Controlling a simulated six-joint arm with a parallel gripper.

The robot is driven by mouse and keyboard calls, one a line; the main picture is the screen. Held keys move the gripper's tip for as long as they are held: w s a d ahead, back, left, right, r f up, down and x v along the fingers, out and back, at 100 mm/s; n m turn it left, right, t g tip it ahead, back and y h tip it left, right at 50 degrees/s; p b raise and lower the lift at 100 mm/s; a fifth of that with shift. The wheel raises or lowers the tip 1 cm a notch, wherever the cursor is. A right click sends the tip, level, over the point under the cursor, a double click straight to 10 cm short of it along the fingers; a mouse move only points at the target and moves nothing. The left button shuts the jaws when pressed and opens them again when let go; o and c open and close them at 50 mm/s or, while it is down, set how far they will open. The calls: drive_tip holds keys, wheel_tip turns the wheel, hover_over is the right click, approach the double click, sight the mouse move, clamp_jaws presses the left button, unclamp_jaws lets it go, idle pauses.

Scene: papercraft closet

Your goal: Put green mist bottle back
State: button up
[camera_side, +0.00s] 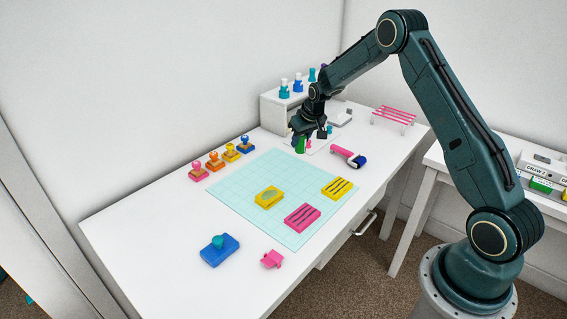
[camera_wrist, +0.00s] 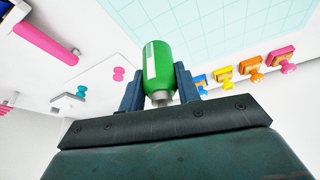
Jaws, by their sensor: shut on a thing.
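The green mist bottle (camera_wrist: 158,65) is held between the two fingers of my gripper (camera_wrist: 160,88). Its wide green body with a pale label points away from the wrist, and its grey neck lies at the fingers. In the side view the green bottle (camera_side: 300,145) shows below my gripper (camera_side: 309,132), low over the back part of the white table; I cannot tell whether it touches the table. A white shelf (camera_side: 272,115) stands behind, with several bottles on top: a teal one (camera_side: 284,89), a blue one (camera_side: 298,83) and another teal one (camera_side: 312,75). My arm partly hides the shelf's right side.
Several colored stamps (camera_side: 213,161) stand left on the table (camera_side: 140,235). A pale cutting mat (camera_side: 245,215) holds yellow and pink blocks. A pink-handled roller (camera_side: 345,153) lies right of my gripper. A pink striped rack (camera_side: 393,115) stands at the back right.

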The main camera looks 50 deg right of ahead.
sight(301, 147)
drive_tip(key=shift+f, duration=1.8)
drive_tip(key=shift+f, duration=2.15)
drive_tip(key=shift+f, duration=0.15)
drive_tip(key=o, duration=1)
drive_tip(key=shift+v, duration=6.15)
